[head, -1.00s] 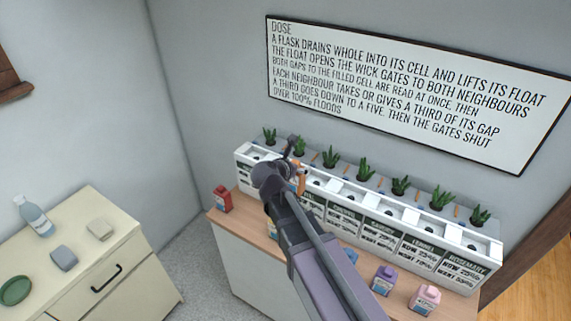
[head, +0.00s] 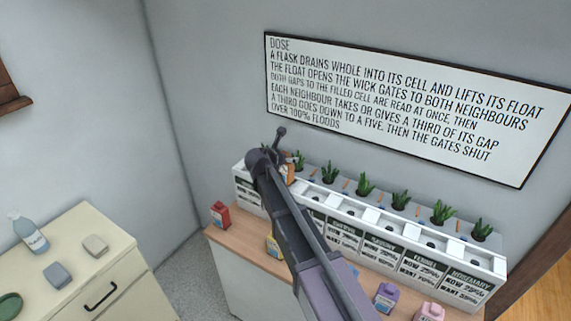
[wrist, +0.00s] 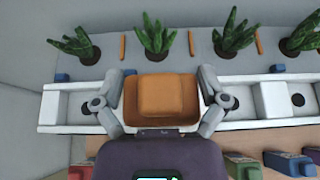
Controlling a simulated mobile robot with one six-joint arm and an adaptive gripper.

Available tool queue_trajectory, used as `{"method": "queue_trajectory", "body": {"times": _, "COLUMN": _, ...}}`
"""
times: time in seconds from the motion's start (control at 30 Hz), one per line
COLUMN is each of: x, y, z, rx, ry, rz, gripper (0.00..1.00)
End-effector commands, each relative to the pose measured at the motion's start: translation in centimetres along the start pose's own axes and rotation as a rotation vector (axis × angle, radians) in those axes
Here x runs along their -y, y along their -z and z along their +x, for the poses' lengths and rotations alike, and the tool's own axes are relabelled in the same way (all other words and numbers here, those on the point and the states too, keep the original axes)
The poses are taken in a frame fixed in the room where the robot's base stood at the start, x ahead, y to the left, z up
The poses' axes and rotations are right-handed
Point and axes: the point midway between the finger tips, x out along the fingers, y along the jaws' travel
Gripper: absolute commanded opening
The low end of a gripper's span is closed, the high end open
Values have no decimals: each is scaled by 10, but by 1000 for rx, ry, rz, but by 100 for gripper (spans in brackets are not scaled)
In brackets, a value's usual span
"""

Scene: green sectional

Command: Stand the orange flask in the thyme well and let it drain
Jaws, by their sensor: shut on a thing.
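My gripper (wrist: 160,103) is shut on the orange flask (wrist: 162,98), a finger on either side of it. In the wrist view the flask is over the white planter row (wrist: 255,124), in front of a plant. It hides what lies under it, so I cannot tell whether it is in a well or above one. In the head view only a bit of the orange flask (head: 288,173) shows beside my arm, near the left end of the row (head: 488,262). The thyme label cannot be made out; my arm covers several labels.
Several plants stand behind the wells. A cream cabinet (head: 70,250) is at left. A rule sign (head: 410,110) hangs above.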

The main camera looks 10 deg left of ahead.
Motion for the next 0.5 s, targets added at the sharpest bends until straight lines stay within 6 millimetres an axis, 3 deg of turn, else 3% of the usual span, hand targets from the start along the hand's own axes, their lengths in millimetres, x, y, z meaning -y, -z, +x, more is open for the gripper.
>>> {"method": "queue_trajectory", "body": {"times": 0.5, "x": -7, "y": -3, "z": 7, "rx": 0, "ry": 0, "rz": 0, "gripper": 34}}
